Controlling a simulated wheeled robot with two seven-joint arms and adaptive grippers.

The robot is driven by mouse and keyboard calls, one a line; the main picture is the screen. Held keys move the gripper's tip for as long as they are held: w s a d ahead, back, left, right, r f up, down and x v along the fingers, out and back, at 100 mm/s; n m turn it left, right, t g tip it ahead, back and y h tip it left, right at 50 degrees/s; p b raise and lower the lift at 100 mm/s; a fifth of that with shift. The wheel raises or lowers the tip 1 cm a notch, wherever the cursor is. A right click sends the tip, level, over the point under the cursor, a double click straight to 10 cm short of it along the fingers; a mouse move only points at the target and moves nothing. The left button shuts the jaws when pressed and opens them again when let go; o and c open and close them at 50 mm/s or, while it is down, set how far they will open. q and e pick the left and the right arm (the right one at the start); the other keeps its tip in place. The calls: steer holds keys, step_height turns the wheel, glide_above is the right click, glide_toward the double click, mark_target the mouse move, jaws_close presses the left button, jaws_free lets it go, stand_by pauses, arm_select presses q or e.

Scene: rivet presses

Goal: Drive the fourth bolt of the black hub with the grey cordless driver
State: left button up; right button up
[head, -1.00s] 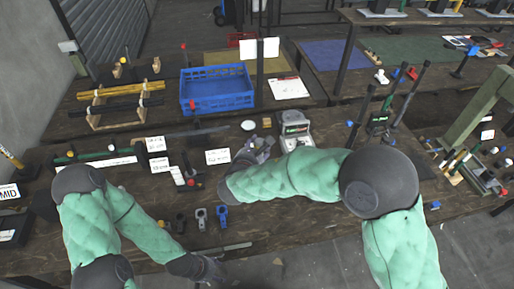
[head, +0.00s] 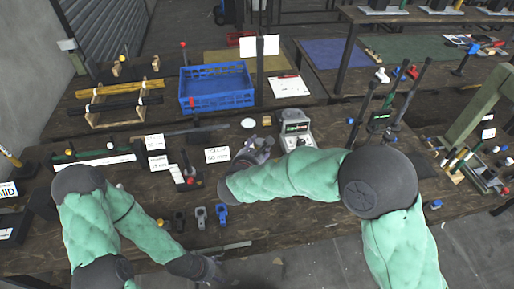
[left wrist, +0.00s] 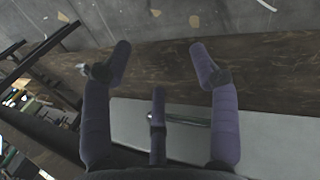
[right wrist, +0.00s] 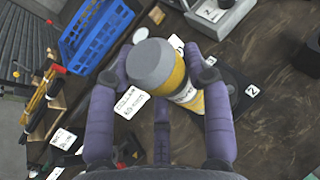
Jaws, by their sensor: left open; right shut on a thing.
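My right gripper (right wrist: 182,75) is shut on a cylinder (right wrist: 182,90) with a grey cap, a yellow body and a white label; I cannot tell whether it is the driver. A black plate (right wrist: 238,90) with a "2" tag lies just beyond it. In the head view the right gripper (head: 252,152) is over the middle of the bench, partly behind my forearm. My left gripper (left wrist: 160,58) is open and empty near the front bench edge; it also shows in the head view (head: 213,272). I cannot make out the black hub or its bolts.
A blue crate (head: 215,104) stands at the back of the bench. A grey and green scale-like device (head: 295,128) stands right of the right gripper. Small grey (head: 201,215) and blue (head: 221,213) fittings lie near the front. Dark posts (head: 362,115) rise at the right.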

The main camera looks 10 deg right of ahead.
steer(key=shift+s+f+b, duration=0.1)
steer(key=shift+f+b, duration=0.5)
stand_by(2.1)
